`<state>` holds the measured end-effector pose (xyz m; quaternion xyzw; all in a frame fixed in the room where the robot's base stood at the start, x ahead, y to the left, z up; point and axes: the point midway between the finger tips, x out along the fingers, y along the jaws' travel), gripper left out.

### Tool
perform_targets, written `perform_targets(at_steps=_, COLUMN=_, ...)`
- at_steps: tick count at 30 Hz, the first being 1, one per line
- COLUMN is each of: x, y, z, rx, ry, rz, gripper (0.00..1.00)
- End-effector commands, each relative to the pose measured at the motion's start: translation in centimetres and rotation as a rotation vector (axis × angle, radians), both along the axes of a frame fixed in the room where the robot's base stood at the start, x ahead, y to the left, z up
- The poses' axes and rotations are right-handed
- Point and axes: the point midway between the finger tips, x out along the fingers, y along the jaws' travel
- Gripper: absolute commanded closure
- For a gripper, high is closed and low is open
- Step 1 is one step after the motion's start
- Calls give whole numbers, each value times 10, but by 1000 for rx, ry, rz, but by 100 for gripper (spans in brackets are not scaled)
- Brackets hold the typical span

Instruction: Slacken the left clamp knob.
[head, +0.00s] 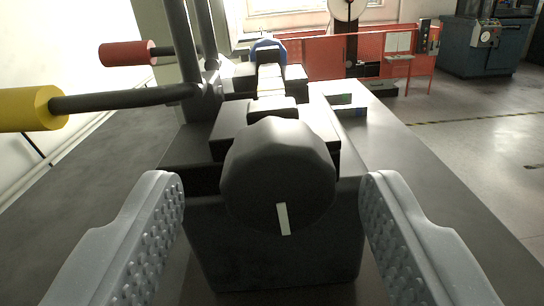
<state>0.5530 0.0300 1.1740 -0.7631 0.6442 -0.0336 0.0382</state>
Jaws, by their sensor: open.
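The clamp knob (278,172) is large, black and faceted, with a white index mark on its face that points down and slightly right. It sits on the front of a dark clamp block (275,255) in the middle of the head view. My gripper (272,205) is open, with one grey studded finger on the left of the knob and the other on the right. Both fingers show a clear gap to the knob. Whether this is the left clamp, I cannot tell from this view alone.
A yellow-ended handle (32,109) and a red-ended handle (126,53) stick out left. A small display box (346,105) is at right. An orange panel stands behind; open floor lies right.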

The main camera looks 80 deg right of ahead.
Motion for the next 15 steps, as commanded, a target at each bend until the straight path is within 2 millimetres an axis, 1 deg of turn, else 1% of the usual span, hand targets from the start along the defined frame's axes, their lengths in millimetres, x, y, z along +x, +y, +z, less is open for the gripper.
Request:
perform_targets(at_steps=3, x=0, y=-6, z=0, rx=1, ry=-1, rz=-2, gripper=44)
perform_targets(at_steps=11, x=1, y=-7, z=0, rx=1, ry=-1, rz=-1, gripper=44)
perform_targets(at_steps=12, x=1, y=-7, z=0, rx=1, ry=-1, rz=-1, gripper=50)
perform_targets(at_steps=14, x=1, y=-7, z=0, rx=1, ry=-1, rz=-1, gripper=67)
perform_targets(at_steps=15, x=1, y=-7, z=0, rx=2, ry=-1, rz=-1, gripper=78)
